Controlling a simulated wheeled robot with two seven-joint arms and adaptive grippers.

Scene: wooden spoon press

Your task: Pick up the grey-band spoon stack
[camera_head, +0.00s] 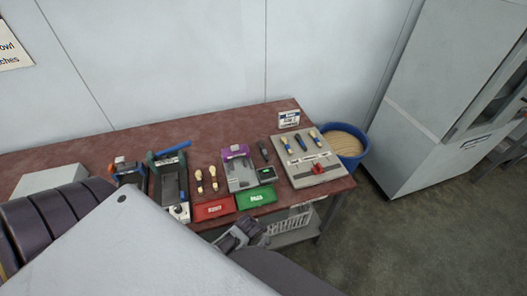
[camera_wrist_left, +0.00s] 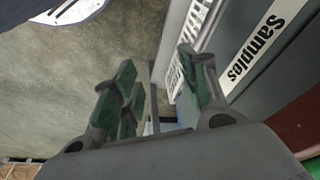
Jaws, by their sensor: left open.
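Two small wooden spoon stacks with dark bands, a left one (camera_head: 199,180) and a right one (camera_head: 213,178), stand on the red-brown table (camera_head: 80,152) in the head view. Several more banded stacks (camera_head: 285,143) sit on the pale board at the right. The bands are too small to tell which is grey. My left gripper (camera_head: 238,236) is low, by the table's front edge, apart from all the stacks. In the left wrist view its green-padded fingers (camera_wrist_left: 157,75) are spread, with nothing between them. My right gripper is not in view.
A red tray (camera_head: 214,210) and a green tray (camera_head: 257,197) lie along the front edge. A purple-and-grey press (camera_head: 238,170) stands behind them. Dark devices (camera_head: 168,180) stand left of the two stacks. A blue tub (camera_head: 358,155) stands right of the table. A "Samples" label (camera_wrist_left: 256,48) is close by.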

